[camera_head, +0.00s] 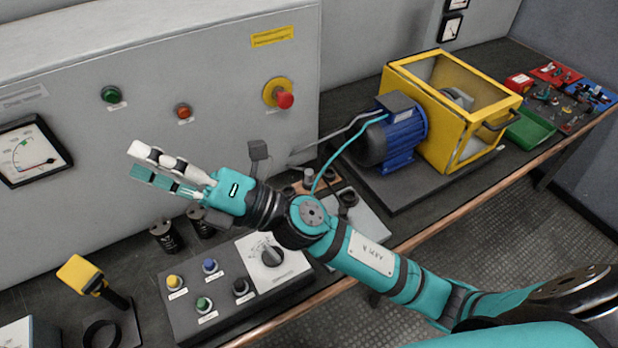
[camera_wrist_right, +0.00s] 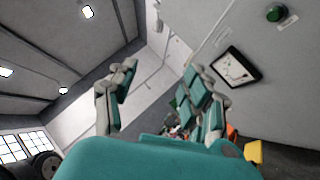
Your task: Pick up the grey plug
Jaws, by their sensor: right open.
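My right gripper (camera_head: 142,162) reaches in from the right in the head view and is high in front of the grey cabinet, pointing left. Its fingers are apart and nothing is between them; they also show spread and empty in the right wrist view (camera_wrist_right: 160,88). A small dark grey block (camera_head: 258,150) shows just behind my right wrist, against the cabinet; it may be the grey plug, but I cannot tell for sure. My arm hides what lies beneath it. No plug shows clearly in the right wrist view. My left gripper is not in view.
A control box with buttons and a dial (camera_head: 273,262) stands below my arm. A blue motor (camera_head: 392,140) and yellow guard cage (camera_head: 462,110) stand at the right. A red emergency button (camera_head: 285,100) juts from the cabinet.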

